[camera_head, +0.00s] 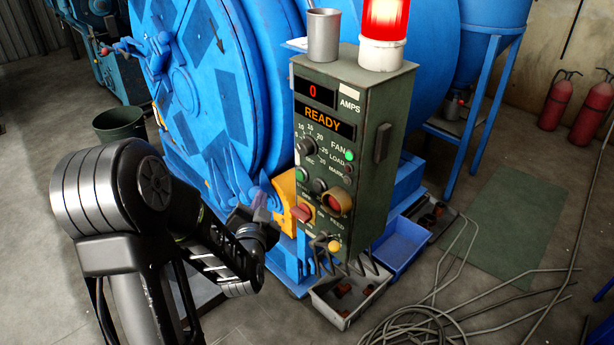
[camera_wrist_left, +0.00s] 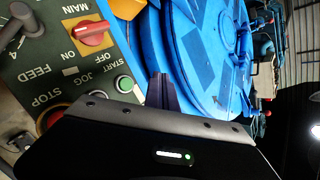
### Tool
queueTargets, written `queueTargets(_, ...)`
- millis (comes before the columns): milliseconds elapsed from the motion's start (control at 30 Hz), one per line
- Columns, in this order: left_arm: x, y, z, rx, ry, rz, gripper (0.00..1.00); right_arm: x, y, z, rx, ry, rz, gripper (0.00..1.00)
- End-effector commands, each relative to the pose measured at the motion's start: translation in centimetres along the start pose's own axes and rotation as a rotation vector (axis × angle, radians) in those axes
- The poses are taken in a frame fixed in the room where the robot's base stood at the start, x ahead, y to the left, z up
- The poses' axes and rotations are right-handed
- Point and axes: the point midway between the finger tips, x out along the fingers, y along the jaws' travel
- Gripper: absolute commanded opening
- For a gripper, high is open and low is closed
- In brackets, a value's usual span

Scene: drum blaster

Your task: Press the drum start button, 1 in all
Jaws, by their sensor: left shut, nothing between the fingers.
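The green control box (camera_head: 345,235) stands in front of the blue drum (camera_head: 215,75). Its display reads 0 AMPS and READY. The round green start button (camera_head: 301,174) sits at the panel's left edge; it also shows in the left wrist view (camera_wrist_left: 124,84) under the START label. My left gripper (camera_head: 263,207) is low and left of the panel, apart from the start button. In the wrist view its closed fingers (camera_wrist_left: 160,91) are beside the button, over the blue drum, with nothing held. My right gripper is not in view.
A red main switch (camera_head: 302,212) and a red stop button (camera_head: 338,202) are close to the start button. A metal cup (camera_head: 323,38) and a red beacon (camera_head: 385,18) stand on the box. Trays (camera_head: 340,317) and cables (camera_head: 415,330) lie below.

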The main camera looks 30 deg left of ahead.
Motion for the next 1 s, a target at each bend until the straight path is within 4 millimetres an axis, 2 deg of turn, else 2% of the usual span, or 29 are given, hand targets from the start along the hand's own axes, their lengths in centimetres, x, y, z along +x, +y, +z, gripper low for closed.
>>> queueTargets(467,0.4,0.4,-0.3,0.0,-0.001,0.003,0.0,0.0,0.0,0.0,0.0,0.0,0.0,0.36)
queueTargets(1000,4.8,3.7,-3.4,0.0,0.0,0.005,0.0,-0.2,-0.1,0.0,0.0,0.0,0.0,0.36)
